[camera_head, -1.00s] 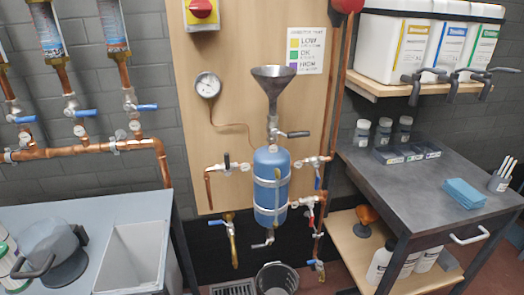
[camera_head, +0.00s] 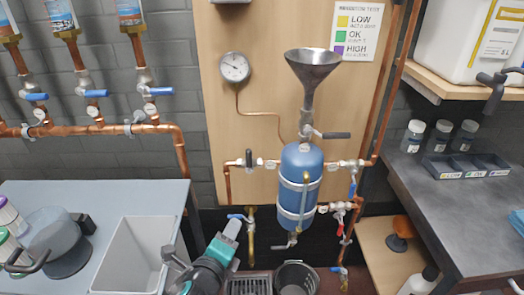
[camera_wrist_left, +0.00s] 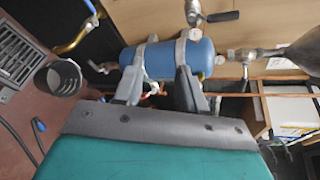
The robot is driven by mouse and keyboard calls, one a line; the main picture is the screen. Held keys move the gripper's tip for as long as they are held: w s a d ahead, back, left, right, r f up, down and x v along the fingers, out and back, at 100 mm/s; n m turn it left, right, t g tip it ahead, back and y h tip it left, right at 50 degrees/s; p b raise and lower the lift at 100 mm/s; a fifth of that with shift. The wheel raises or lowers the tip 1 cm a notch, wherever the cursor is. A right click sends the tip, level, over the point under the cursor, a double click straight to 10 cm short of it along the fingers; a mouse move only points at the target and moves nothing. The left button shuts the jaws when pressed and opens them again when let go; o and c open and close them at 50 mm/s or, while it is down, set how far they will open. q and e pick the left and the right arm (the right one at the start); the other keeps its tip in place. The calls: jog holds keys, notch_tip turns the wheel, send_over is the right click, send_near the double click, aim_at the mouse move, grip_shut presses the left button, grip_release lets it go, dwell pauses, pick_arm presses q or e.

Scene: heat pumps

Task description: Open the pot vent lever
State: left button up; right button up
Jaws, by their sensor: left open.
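The pot is a blue upright tank (camera_head: 300,185) strapped to the wooden panel, with a metal funnel (camera_head: 313,70) above it. A black-handled lever (camera_head: 335,135) sticks out to the right below the funnel. Another black-handled lever (camera_head: 248,158) stands upright on the pipe left of the pot; it also shows in the left wrist view (camera_wrist_left: 222,16). I cannot tell which is the vent lever. My left gripper (camera_head: 234,225) is open, low and left of the pot. In the left wrist view its fingers (camera_wrist_left: 158,78) point towards the pot, apart and empty. My right gripper is not in view.
A dark bucket (camera_head: 295,280) stands on the floor below the pot. A bench with a grey basin (camera_head: 135,260) is at left, a dark worktable (camera_head: 470,215) at right.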

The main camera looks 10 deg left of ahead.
aim_at(248, 156)
pick_arm(q)
jog(key=w+r+m+t+y, duration=0.1)
jog(key=w+r+m+t, duration=0.2)
jog(key=w+r+m, duration=0.7)
jog(key=w, duration=0.3)
jog(key=w+m+b, duration=0.1)
jog(key=w, duration=0.2)
jog(key=w+f+m, duration=0.1)
jog(key=w, duration=0.2)
jog(key=shift+w+a, duration=0.2)
jog(key=shift+a, duration=0.1)
jog(key=shift+c, duration=0.5)
jog(key=shift+f, duration=0.1)
grip_shut()
